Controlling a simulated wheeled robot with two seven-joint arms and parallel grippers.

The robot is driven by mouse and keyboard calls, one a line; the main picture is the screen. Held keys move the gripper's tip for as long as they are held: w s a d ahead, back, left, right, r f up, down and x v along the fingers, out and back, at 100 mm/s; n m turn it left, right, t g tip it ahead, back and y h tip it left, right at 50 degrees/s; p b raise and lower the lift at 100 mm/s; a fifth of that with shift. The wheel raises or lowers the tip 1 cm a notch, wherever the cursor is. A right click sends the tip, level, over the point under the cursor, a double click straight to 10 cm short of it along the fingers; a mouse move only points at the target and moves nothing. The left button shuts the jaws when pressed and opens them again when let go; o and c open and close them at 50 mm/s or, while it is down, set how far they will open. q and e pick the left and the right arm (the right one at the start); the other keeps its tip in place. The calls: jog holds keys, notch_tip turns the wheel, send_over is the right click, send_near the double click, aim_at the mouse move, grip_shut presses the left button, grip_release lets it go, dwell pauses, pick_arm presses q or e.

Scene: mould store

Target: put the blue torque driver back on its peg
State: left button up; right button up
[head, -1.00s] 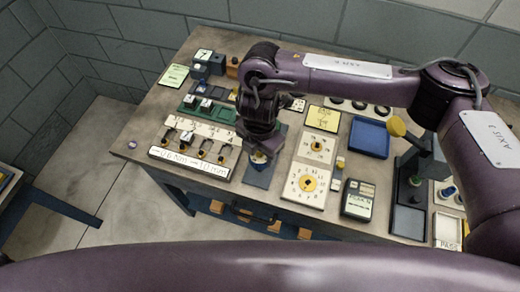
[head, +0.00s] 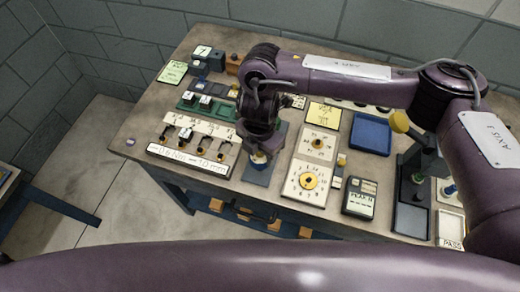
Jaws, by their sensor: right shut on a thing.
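My right gripper (head: 259,150) points down over a dark blue-grey plate (head: 257,176) near the front edge of the bench. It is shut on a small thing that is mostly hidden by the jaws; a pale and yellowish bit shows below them. I take it for the blue torque driver, but its colour and shape cannot be made out. A peg for it cannot be told for sure. A cream rack (head: 174,153) to the left holds several dark, yellow-tipped pieces behind a lettered strip. My left gripper is not in view.
A large dial board (head: 307,182) stands close to the right of the gripper, with a dark meter (head: 359,198) beyond it. A blue tray (head: 370,134) lies behind. Green blocks (head: 204,106) stand behind the rack.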

jog(key=o, duration=1.2)
jog(key=shift+o, duration=0.2)
jog(key=o, duration=0.3)
jog(key=shift+r+p, duration=3.6)
jog(key=shift+r, duration=0.25)
jog(key=shift+f, duration=0.1)
